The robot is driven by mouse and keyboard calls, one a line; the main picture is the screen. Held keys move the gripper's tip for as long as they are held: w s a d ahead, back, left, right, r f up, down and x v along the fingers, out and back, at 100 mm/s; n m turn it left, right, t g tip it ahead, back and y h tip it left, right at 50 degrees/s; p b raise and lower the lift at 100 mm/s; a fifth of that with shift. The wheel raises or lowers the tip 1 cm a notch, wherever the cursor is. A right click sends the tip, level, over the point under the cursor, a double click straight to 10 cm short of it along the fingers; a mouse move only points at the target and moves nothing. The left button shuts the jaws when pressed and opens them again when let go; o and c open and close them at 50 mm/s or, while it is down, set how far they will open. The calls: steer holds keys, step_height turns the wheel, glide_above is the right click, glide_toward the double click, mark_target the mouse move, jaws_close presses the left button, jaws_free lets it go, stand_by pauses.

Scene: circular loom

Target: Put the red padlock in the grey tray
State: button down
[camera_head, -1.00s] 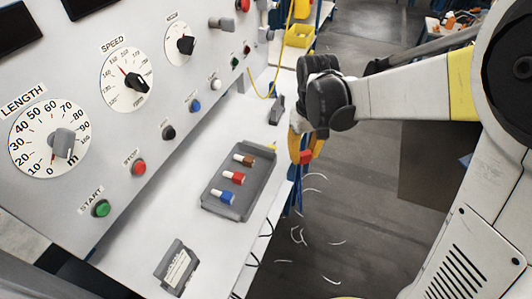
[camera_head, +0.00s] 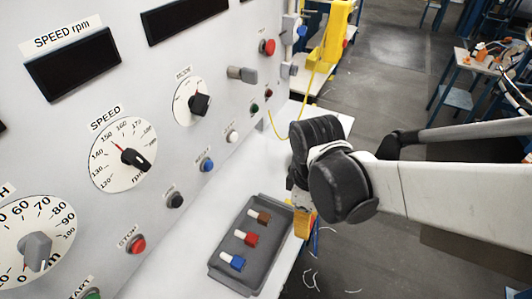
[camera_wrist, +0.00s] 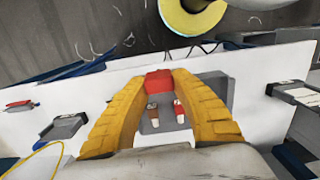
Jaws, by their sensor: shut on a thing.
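The red padlock (camera_wrist: 158,80) is held between the yellow fingers of my gripper (camera_wrist: 158,74), seen in the wrist view. My gripper is shut on it. In the head view only part of a yellow finger (camera_head: 306,222) shows below my dark wrist, and I cannot make out the padlock there. The grey tray (camera_head: 262,264) lies on the white bench, just left of my gripper in the head view. It holds a brown, a red and a blue white-tipped piece. In the wrist view the tray (camera_wrist: 215,92) lies behind the padlock and fingers, which hide part of it.
The control panel (camera_head: 60,130) with dials and buttons rises along the tray's left side. Its nearby buttons include a blue one (camera_head: 207,165) and a red one (camera_head: 136,244). A yellow cable (camera_head: 276,128) hangs farther back. The bench edge drops to the floor on the right.

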steer(key=shift+s+a+f+b, duration=0.1)
steer(key=shift+a+f+b, duration=2.25)
steer(key=shift+a+f, duration=2.3)
steer(key=shift+d+f, duration=0.15)
steer(key=shift+d, duration=0.05)
steer(key=shift+f, duration=0.15)
steer(key=c, duration=1.2)
jaws_free()
steer(key=shift+o, duration=0.2)
